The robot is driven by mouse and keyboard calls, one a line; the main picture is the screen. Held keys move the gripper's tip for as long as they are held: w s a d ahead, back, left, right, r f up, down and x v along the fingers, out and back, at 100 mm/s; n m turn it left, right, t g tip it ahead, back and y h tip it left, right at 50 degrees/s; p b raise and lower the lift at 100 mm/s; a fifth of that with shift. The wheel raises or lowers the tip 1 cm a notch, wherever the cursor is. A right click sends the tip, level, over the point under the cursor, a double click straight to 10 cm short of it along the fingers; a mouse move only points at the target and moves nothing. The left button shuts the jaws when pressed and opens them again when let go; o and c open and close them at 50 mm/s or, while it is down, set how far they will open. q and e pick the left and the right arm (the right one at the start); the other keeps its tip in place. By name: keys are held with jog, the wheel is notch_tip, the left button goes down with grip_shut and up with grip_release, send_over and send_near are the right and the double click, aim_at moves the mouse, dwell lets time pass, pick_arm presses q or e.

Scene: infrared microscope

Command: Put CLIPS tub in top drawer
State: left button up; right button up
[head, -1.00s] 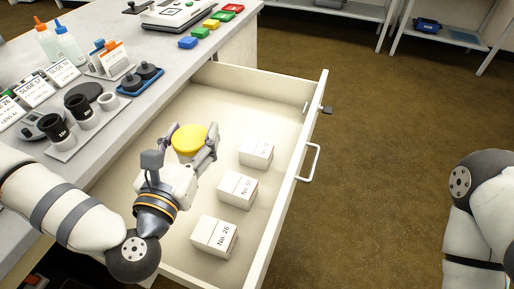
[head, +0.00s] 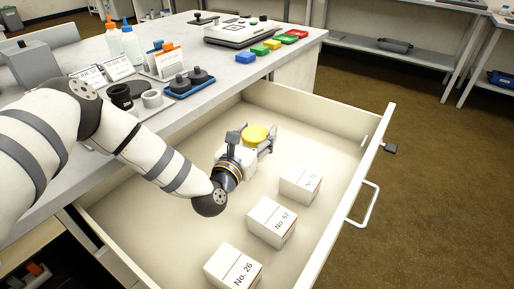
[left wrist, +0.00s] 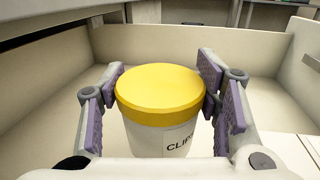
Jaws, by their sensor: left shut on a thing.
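The CLIPS tub is a white tub with a yellow lid (head: 256,134); in the left wrist view (left wrist: 160,92) it stands upright between the finger pads with its label partly showing. My left gripper (head: 254,144) is shut on it, inside the open top drawer (head: 160,225). In the left wrist view the drawer's walls rise around the tub. I cannot tell whether the tub's base touches the drawer floor, as my gripper hides it. My right gripper is not in view.
Three white boxes, No. 26 (head: 233,268), No. 57 (head: 272,222) and a third (head: 301,183), line the drawer's front side. The drawer handle (head: 365,205) sticks out. The bench (head: 290,62) holds bottles, a blue tray (head: 188,83) and coloured blocks. Drawer floor left of the boxes is clear.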

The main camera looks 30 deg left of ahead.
pick_arm(q)
jog(key=f, duration=0.2)
jog(key=w+f, duration=0.1)
jog(key=f, duration=0.1)
jog(key=shift+a+b, duration=0.15)
jog(key=shift+b, duration=0.25)
jog(key=shift+s+f, duration=0.1)
jog(key=shift+f, duration=0.05)
jog(key=o, duration=1.2)
jog(key=shift+c, duration=0.2)
jog(key=shift+r, duration=0.4)
jog(key=s+p, duration=0.1)
jog(key=s, duration=0.3)
jog(key=s+p, duration=0.1)
jog(key=s, duration=0.3)
jog(key=s+p, duration=0.1)
jog(key=s, duration=0.3)
jog(key=shift+d+f, duration=0.2)
jog(key=shift+d, duration=0.15)
